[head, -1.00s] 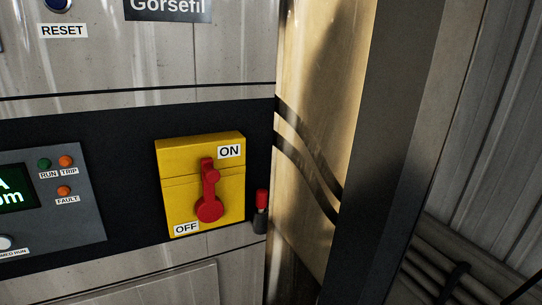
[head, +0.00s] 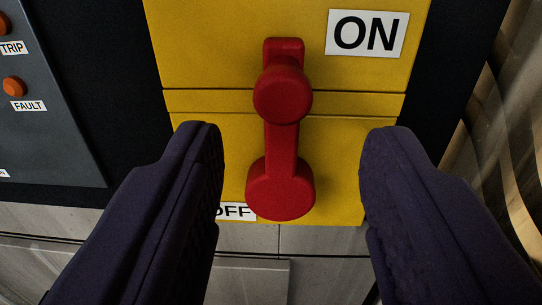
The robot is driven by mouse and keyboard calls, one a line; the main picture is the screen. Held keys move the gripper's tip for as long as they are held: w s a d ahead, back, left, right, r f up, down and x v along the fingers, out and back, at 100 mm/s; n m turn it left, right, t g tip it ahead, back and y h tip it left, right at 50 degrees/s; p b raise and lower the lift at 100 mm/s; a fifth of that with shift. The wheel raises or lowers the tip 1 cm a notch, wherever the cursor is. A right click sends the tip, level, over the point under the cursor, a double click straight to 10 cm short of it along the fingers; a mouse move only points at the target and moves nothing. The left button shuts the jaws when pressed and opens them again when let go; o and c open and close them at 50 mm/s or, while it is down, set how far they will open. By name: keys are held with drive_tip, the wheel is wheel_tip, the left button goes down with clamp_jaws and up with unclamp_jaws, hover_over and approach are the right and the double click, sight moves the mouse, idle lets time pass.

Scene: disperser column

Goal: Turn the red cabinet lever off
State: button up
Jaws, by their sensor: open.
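The red lever (head: 282,142) stands upright on the yellow switch box (head: 220,60). Its round pivot end is at the bottom and its knob is at the top, below and left of the ON label (head: 367,34). The OFF label (head: 236,212) is at the lower left, partly hidden by my gripper's left finger. My gripper (head: 292,150) is open and empty. Its two dark fingers are on either side of the lever, with clear gaps to it in the picture. I cannot tell the exact depth between the fingertips and the lever.
A grey control panel (head: 50,110) with orange TRIP and FAULT lights is at the left. A shiny metal surface (head: 505,130) is at the right edge. Pale metal cabinet panels (head: 250,285) lie below the box.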

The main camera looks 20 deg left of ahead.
sight(282, 103)
drive_tip(key=p+x, duration=0.1)
drive_tip(key=x, duration=0.6)
drive_tip(key=shift+a+f, duration=0.1)
drive_tip(key=shift+a, duration=0.15)
clamp_jaws()
